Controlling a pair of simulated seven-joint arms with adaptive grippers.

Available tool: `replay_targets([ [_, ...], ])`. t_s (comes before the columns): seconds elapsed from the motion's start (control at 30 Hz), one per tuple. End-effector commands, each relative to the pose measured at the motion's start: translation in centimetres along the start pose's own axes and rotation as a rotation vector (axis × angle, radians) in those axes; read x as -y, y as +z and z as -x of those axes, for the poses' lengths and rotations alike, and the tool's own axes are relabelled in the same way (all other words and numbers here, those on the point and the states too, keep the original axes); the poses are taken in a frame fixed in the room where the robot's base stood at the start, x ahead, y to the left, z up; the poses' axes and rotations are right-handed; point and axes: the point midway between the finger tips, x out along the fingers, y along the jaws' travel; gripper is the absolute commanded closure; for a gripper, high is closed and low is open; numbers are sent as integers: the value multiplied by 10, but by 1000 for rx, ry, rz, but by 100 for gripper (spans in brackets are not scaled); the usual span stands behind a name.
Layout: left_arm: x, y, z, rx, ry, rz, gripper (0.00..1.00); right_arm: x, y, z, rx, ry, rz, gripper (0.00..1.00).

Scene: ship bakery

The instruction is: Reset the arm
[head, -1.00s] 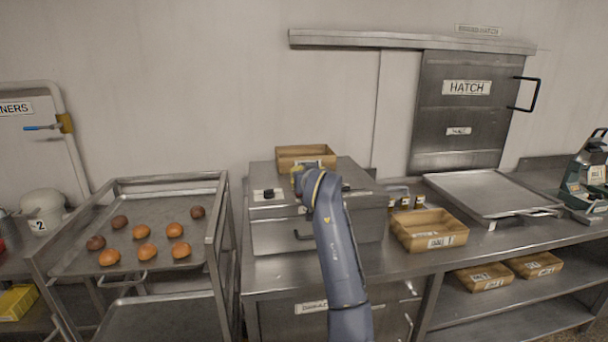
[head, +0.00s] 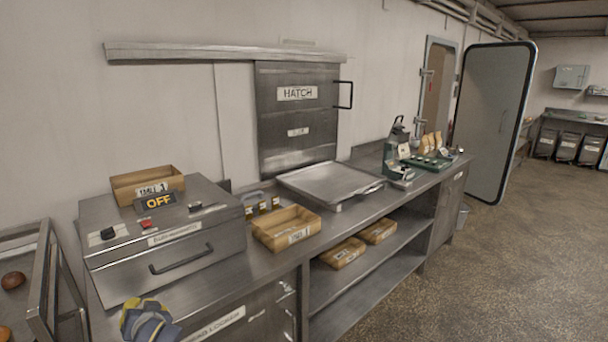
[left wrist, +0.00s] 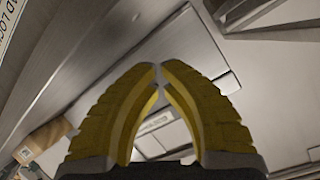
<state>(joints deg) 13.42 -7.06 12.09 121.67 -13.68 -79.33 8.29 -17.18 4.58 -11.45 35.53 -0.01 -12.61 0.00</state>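My left gripper (head: 148,318) shows at the bottom left of the head view, in front of the counter and below the steel box's front. Its yellow fingers fill the middle of the left wrist view (left wrist: 158,68). Their tips meet or nearly meet, with nothing held between them, so it looks shut and empty. Most of the left arm is out of the frame. My right gripper is in neither view.
A steel box (head: 165,258) with an OFF display stands on the counter, a wooden bin (head: 148,185) on top. Another wooden bin (head: 287,229) and a steel tray (head: 330,180) sit to its right. A rack (head: 45,285) with buns stands left. Floor at right is clear.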

Motion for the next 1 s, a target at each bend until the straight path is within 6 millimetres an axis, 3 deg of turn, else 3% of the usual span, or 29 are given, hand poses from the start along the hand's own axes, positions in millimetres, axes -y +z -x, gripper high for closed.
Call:
replay_targets([
  [0.03, -5, 24, 8, 13, 14, -51, 100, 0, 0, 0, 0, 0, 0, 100],
  [0.1, -11, 51, 19, 28, 36, -116, 100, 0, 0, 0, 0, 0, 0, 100],
  [0.27, -24, 114, 51, 64, 102, -263, 100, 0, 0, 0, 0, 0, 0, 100],
  [0.5, -37, 202, 111, 117, 228, -473, 100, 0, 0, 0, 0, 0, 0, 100],
  [0.7, -40, 245, 149, 146, 311, -578, 100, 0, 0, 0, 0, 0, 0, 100],
  [1.0, -40, 286, 190, 177, 400, -674, 100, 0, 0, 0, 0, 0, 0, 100],
])
